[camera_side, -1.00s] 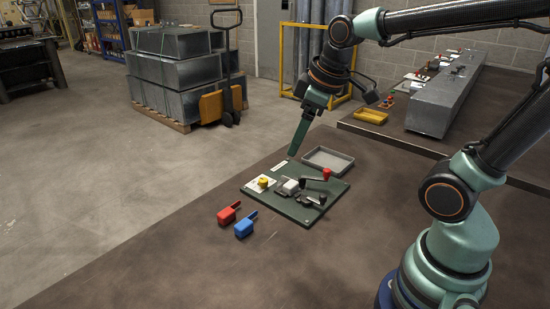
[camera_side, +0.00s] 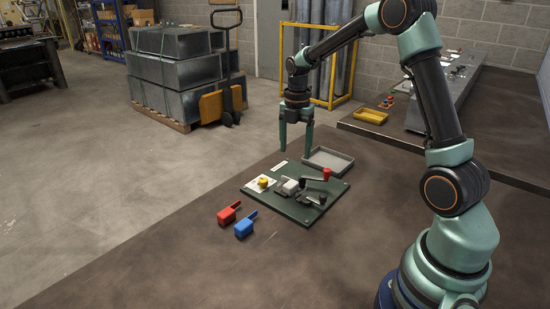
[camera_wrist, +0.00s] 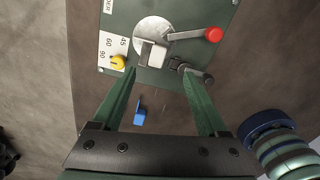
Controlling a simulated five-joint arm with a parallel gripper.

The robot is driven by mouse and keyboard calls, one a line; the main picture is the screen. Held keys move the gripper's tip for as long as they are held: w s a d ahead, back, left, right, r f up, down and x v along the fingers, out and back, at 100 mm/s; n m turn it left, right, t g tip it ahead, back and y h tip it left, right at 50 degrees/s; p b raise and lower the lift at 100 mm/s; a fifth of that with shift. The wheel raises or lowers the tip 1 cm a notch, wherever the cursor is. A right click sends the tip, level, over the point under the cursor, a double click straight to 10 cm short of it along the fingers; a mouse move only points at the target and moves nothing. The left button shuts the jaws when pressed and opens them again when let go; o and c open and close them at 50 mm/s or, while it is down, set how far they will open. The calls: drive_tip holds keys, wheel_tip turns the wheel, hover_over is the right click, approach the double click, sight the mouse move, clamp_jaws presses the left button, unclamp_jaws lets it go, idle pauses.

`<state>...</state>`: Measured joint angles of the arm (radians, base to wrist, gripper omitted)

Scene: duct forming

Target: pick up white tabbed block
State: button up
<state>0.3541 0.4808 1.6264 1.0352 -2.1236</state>
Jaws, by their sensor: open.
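The white block (camera_side: 290,186) sits on the dark green board (camera_side: 337,188), among metal fittings. My gripper (camera_side: 296,151) is open and empty, pointing down above the far part of the board. In the wrist view my gripper (camera_wrist: 158,72) has its two green fingers spread wide apart, with a clear gap between them.
A crank with a red knob (camera_side: 327,173) stands right beside the block. A yellow knob (camera_side: 263,182) is on the board's left. A red tabbed block (camera_side: 228,213) and a blue one (camera_side: 244,228) lie in front. A grey tray (camera_side: 328,159) sits behind the board.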

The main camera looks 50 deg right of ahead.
hover_over(292, 183)
drive_tip(key=f, duration=0.5)
drive_tip(key=shift+s+d+f, duration=0.1)
drive_tip(key=shift+d+f, duration=0.2)
drive_tip(key=shift+f, duration=0.05)
drive_tip(key=shift+a+f, duration=0.2)
drive_tip(key=shift+f, duration=1.15)
drive_tip(key=shift+a+f, duration=0.15)
drive_tip(key=shift+f, duration=1.15)
drive_tip(key=shift+c, duration=0.3)
clamp_jaws()
